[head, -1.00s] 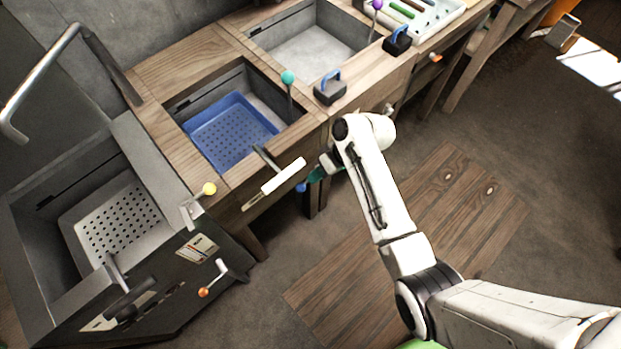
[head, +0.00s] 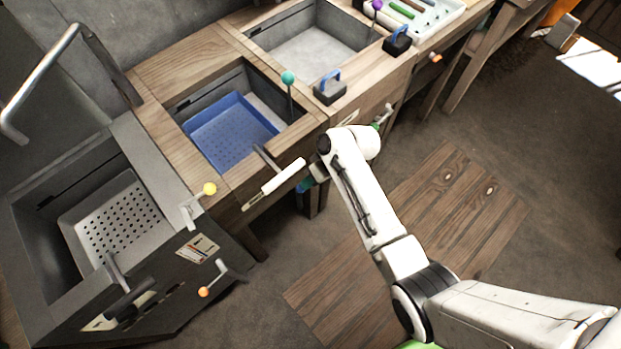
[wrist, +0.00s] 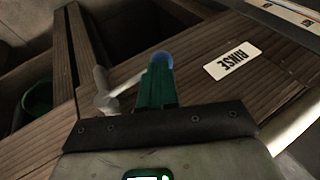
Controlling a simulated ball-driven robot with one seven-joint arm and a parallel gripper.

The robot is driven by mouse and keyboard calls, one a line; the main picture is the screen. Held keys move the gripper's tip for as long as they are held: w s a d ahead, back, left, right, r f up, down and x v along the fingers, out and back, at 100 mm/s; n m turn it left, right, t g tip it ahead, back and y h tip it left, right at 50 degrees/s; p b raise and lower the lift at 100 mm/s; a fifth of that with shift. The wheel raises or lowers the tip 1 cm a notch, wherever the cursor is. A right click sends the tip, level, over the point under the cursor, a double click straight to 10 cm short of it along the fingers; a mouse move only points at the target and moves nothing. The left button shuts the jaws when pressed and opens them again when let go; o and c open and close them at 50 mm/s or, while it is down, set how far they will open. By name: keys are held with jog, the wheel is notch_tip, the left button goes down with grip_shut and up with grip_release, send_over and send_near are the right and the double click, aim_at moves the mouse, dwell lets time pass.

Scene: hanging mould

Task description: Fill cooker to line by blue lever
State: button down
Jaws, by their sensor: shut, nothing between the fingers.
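The cooker, which I take to be the dark metal box (head: 200,262) at lower left in the head view, holds a perforated pale basket (head: 125,210). No fill line or water can be made out in it. The blue lever's round knob (wrist: 161,60) shows in the wrist view just beyond my fingertips, with its grey metal arm (wrist: 122,86) running to the left. My gripper (wrist: 157,82) has green fingers, shut and empty, at or very near the knob; contact cannot be told. In the head view my arm mostly hides my gripper (head: 304,184).
A RINSE label (wrist: 232,60) is on the wooden front beside the lever. A blue perforated tray (head: 232,130) sits in the middle basin. A white-handled bar (head: 276,183), yellow knob (head: 209,189) and orange knob (head: 204,291) stick out nearby.

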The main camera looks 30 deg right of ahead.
notch_tip(320, 180, down, 10)
jog(key=d+n+t+h+b, duration=0.1)
jog(key=d+t+h+b, duration=0.1)
jog(key=h+b, duration=0.6)
jog(key=shift+w+d+n+t+h+b, duration=0.3)
jog(key=shift+w+d+n+t+h, duration=0.15)
jog(key=shift+h, duration=0.95)
jog(key=shift+s, duration=0.1)
jog(key=shift+r, duration=0.1)
